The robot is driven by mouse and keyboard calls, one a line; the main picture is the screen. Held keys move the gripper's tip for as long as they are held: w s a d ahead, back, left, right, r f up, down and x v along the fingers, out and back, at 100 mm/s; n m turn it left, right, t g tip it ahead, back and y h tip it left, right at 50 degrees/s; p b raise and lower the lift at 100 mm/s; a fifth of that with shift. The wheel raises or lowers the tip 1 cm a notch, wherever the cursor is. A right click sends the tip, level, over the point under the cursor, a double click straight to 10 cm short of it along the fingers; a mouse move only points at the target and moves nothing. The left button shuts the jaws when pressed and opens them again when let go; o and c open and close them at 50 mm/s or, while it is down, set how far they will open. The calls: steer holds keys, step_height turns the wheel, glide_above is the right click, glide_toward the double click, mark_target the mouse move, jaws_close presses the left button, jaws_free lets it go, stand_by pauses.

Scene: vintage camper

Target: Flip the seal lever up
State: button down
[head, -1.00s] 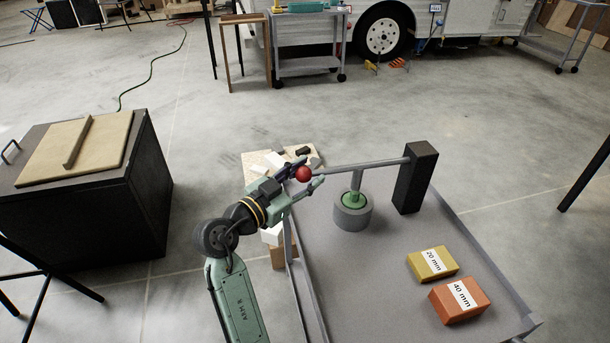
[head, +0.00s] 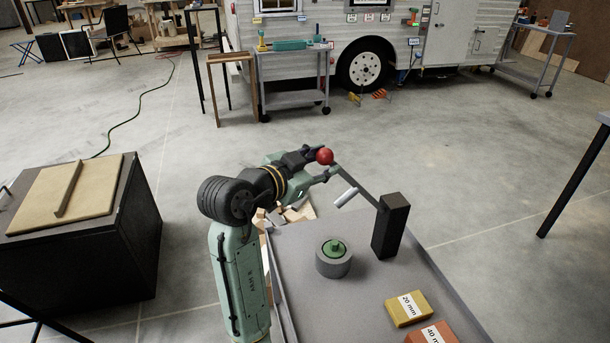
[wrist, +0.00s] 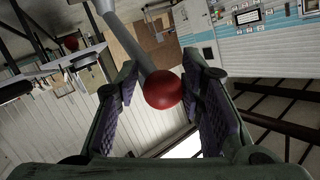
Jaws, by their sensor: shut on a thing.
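The seal lever is a grey bar (head: 356,186) with a red ball knob (head: 324,156) at its free end. It is hinged at a black post (head: 390,226) and tilts up to the left. A short grey plunger (head: 346,197) hangs at an angle from the bar. It is apart from the grey cylinder with a green top (head: 334,259) below. My gripper (head: 322,164) has its fingers on either side of the knob. In the wrist view the knob (wrist: 163,89) sits between the purple finger pads, near the right pad.
The bench top (head: 310,300) is grey with a raised rim. A yellow 20 mm block (head: 407,309) and an orange 40 mm block (head: 432,335) lie at its front right. A black cabinet (head: 100,255) stands at left. Open floor lies behind the bench.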

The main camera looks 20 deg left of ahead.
steer(key=r, duration=0.1)
steer(key=w+d+r, duration=0.1)
steer(key=w+r+p, duration=0.1)
steer(key=shift+d+r, duration=0.15)
steer(key=shift+d, duration=0.4)
steer(key=shift+w+d, duration=0.1)
steer(key=shift+w, duration=0.2)
steer(key=c, duration=1.4)
jaws_free()
steer(key=shift+w+d+f, duration=0.1)
steer(key=shift+f, duration=0.2)
steer(key=shift+o, duration=1.1)
